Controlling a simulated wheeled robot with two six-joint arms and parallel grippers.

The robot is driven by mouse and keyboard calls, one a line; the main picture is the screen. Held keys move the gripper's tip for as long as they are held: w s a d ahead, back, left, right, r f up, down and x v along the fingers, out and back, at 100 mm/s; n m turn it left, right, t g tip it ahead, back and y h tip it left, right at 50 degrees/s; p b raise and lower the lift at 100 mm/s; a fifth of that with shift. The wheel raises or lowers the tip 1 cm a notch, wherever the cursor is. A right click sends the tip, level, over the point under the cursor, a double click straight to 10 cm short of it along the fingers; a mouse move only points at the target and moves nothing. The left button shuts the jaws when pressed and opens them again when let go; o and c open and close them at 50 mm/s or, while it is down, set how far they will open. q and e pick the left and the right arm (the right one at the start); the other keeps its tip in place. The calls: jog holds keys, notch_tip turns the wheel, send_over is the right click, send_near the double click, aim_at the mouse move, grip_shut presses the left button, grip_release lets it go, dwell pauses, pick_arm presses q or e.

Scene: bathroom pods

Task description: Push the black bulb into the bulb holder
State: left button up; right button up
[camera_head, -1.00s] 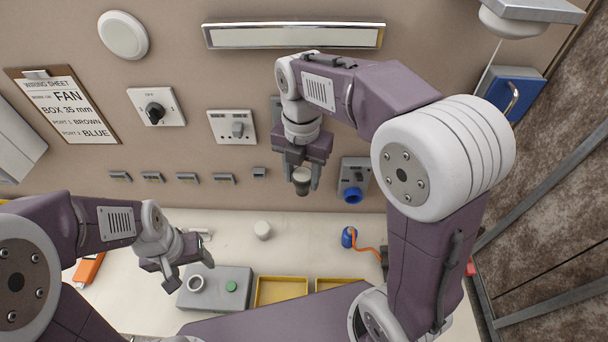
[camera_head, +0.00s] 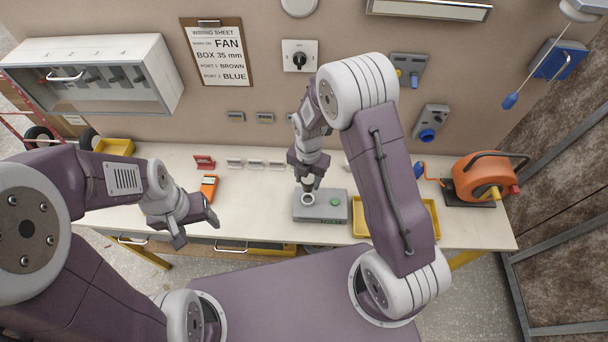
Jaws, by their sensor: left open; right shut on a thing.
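The bulb holder is a grey box (camera_head: 322,213) on the bench, with a round white-rimmed socket (camera_head: 307,200) and a green button (camera_head: 335,201) on top. My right gripper (camera_head: 308,182) points down over the socket, shut on the black bulb (camera_head: 308,187). The bulb is small and mostly hidden by the fingers. It is just above or at the socket rim; I cannot tell whether they touch.
Yellow trays (camera_head: 430,207) lie right of the holder, partly behind my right arm. An orange cable reel (camera_head: 485,178) stands at the right end. An orange meter (camera_head: 209,187) lies left. A wiring sheet (camera_head: 217,52) and switches hang on the wall.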

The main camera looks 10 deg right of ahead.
aim_at(308, 188)
jog(key=shift+w+d+f, duration=0.1)
jog(key=shift+w+d, duration=0.1)
jog(key=shift+d, duration=0.05)
jog(key=shift+s+a+f+b, duration=0.2)
jog(key=shift+a+f+b, duration=0.1)
jog(key=shift+f+b, duration=0.3)
jog(key=f+b, duration=0.1)
jog(key=f, duration=0.1)
jog(key=f+b, duration=0.1)
jog(key=f, duration=0.1)
jog(key=shift+w+d+b, duration=0.1)
jog(key=shift+d+b, duration=0.1)
jog(key=shift+b, duration=0.2)
jog(key=shift+f, duration=0.3)
jog(key=shift+a, duration=0.1)
jog(key=shift+r, duration=0.1)
jog(key=shift+f+b, duration=1.15)
jog(key=shift+f, duration=0.5)
